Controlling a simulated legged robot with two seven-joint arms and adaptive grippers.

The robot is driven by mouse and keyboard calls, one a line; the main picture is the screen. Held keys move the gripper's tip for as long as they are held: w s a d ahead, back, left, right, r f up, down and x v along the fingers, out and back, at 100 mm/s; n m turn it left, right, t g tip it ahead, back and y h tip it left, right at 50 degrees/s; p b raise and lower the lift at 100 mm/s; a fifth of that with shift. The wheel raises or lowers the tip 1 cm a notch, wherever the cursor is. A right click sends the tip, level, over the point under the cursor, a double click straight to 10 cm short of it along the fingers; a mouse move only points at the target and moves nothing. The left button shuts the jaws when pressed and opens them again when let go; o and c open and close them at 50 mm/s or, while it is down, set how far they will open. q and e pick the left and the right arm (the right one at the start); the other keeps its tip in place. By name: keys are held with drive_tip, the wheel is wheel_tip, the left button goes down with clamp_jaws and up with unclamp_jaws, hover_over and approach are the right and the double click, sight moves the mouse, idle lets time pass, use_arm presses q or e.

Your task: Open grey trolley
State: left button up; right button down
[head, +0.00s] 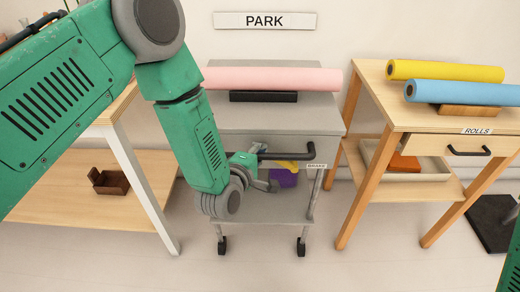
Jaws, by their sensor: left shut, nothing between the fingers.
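The grey trolley (285,119) stands on casters in the middle, below the PARK sign. Its drawer has a dark bar handle (291,154) and looks closed, though my left arm hides the left part of its front. My left gripper (268,184) is at the front of the trolley, just below the left end of the handle. Its fingers are shut with nothing between them. Whether it touches the handle or drawer front I cannot tell. My right gripper is out of view; only a bit of green arm shows at the lower right edge.
A pink roll (285,79) lies on a black block on the trolley top. Purple and yellow things sit below the drawer. A wooden table (445,107) with rolls stands right, and a shelf (75,205) with a brown box left. The floor in front is clear.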

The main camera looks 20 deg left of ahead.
use_arm(q)
drive_tip(key=o, duration=0.8)
drive_tip(key=shift+a+r, duration=0.1)
drive_tip(key=shift+a, duration=0.1)
drive_tip(key=shift+c, duration=0.2)
drive_tip(key=d+v, duration=0.1)
drive_tip(key=v, duration=1.1)
drive_tip(key=shift+a, duration=0.15)
